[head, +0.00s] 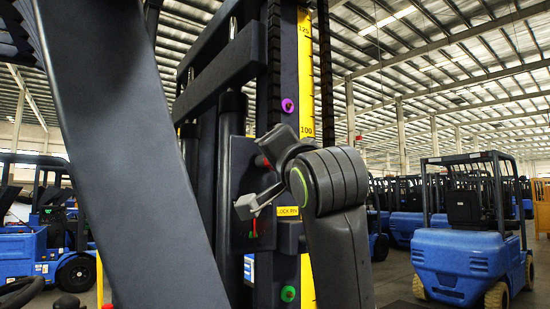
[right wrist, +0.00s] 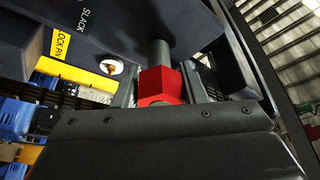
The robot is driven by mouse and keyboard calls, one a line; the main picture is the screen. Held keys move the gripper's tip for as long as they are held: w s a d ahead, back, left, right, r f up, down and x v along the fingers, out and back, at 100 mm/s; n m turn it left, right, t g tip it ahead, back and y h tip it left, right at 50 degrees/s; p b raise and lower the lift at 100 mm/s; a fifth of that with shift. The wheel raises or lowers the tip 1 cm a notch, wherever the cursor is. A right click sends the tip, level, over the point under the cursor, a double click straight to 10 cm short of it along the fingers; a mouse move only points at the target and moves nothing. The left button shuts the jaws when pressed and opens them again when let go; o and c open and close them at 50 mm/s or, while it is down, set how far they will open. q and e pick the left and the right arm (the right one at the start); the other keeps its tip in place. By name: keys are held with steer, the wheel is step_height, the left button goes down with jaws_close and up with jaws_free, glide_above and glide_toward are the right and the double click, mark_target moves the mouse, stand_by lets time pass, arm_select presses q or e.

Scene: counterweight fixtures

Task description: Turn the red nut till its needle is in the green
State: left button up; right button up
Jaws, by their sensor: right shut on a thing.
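The red nut (right wrist: 160,86) is a hexagon on a grey rod in the right wrist view. In the head view only a small red part of the nut (head: 263,160) shows at the dark plate (head: 238,185) on the mast. My right gripper (right wrist: 165,82) is shut on the nut, with one finger on each side. In the head view my right gripper (head: 262,172) reaches the plate from the right. A small gauge (head: 253,229) with green and red marks sits low on the plate; its needle is too small to read. My left gripper is out of view.
The mast carries a yellow scale (head: 306,85), a purple knob (head: 288,105) and a green knob (head: 288,293). A yellow lock pin label (head: 287,211) is close to my right wrist. A blue forklift (head: 470,250) stands at the right, with open floor before it.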

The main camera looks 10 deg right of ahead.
steer(key=o, duration=1)
steer(key=shift+s+f+b, duration=0.25)
steer(key=shift+s+b, duration=0.15)
steer(key=shift+s, duration=0.15)
steer(key=shift+b+v, duration=7.5)
steer(key=shift+v, duration=0.65)
steer(key=shift+d+r, duration=0.1)
steer(key=shift+d, duration=0.05)
